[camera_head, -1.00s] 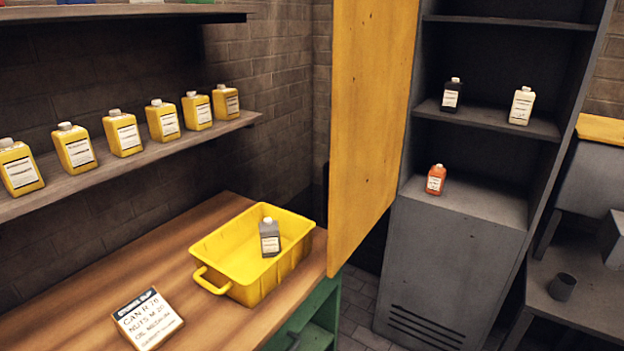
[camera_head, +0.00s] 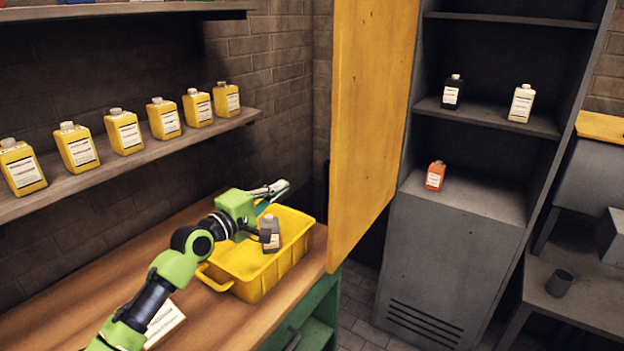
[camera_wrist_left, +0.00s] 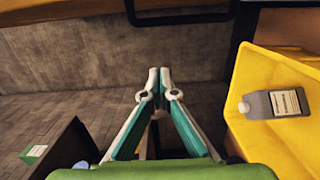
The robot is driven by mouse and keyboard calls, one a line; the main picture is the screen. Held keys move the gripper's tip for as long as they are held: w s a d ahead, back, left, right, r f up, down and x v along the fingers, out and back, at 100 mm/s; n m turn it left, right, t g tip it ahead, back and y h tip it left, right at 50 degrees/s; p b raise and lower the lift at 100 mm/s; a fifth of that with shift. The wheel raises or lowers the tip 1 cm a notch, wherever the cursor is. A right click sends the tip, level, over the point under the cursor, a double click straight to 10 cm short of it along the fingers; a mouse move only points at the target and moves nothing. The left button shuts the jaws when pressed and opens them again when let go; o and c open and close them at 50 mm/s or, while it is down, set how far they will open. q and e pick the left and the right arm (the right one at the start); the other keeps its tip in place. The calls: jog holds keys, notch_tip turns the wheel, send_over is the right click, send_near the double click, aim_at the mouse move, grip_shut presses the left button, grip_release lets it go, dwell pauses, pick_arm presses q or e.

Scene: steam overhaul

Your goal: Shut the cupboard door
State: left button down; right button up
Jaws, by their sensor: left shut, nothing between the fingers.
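The yellow cupboard door (camera_head: 370,110) stands wide open, hinged at the left side of the grey cupboard (camera_head: 450,250). The cupboard shelves hold a dark bottle (camera_head: 452,92), a white bottle (camera_head: 521,103) and an orange bottle (camera_head: 435,176). My left gripper (camera_head: 284,186) is shut and empty, above the back of the yellow tub and to the left of the door, apart from it. In the left wrist view its fingertips (camera_wrist_left: 159,72) meet, with the tub to their right. My right gripper is not in view.
The yellow tub (camera_head: 232,286) with a grey bottle (camera_head: 270,232) in it stands on the wooden bench (camera_head: 235,322). A label card (camera_head: 165,322) is partly hidden by my arm. A wall shelf (camera_head: 130,160) holds several yellow bottles. A grey table (camera_head: 580,300) stands at right.

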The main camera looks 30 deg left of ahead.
pick_arm(q)
jog(key=w+d+p, duration=0.4)
jog(key=w+d, duration=0.1)
jog(key=w, duration=0.3)
jog(key=shift+w+f, duration=0.1)
jog(key=shift+f, duration=0.05)
dwell(0.4)
